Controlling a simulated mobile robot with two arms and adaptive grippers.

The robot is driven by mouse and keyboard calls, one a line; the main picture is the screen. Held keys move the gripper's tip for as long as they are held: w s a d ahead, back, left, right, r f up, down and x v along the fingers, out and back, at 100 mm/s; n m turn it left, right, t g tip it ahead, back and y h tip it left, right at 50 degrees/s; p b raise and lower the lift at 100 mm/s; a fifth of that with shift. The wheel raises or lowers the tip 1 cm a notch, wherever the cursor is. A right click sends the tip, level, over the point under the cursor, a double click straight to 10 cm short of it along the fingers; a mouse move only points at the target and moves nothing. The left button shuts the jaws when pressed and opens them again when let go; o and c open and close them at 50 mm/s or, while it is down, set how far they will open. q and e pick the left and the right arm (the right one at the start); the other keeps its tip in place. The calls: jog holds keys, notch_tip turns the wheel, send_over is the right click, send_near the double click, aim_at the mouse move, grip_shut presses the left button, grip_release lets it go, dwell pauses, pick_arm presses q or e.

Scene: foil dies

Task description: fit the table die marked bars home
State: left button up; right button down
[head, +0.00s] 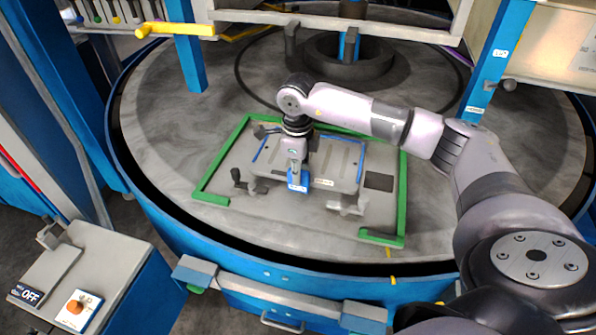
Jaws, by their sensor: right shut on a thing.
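The table die (335,158) is a grey plate with raised bars and blue strips along its sides. It lies on the round grey turntable (160,130), within a green bracket frame (228,150). My right gripper (297,168) reaches down over the die's front middle and is shut on its blue front handle (298,182). The gripper and wrist hide part of the plate. A white label (323,183) on the front edge is too small to read. Whether the die sits flush cannot be told. My left gripper is not in view.
Dark and grey clamps (243,184) stand at the die's front corners. Blue posts (186,45) rise behind. A grey console (85,265) with an OFF sign and orange button is at lower left. The turntable's left side is bare.

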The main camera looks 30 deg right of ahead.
aim_at(298, 191)
jog(key=shift+r+b, duration=0.1)
jog(key=shift+b, duration=0.4)
dwell(1.2)
jog(key=shift+f+b, duration=1.45)
jog(key=shift+f, duration=0.2)
jog(key=c, duration=1.7)
grip_release()
jog(key=shift+s+a, duration=0.1)
jog(key=shift+o, duration=0.9)
notch_tip(298, 191, up, 12)
jog(key=shift+s+a, duration=0.1)
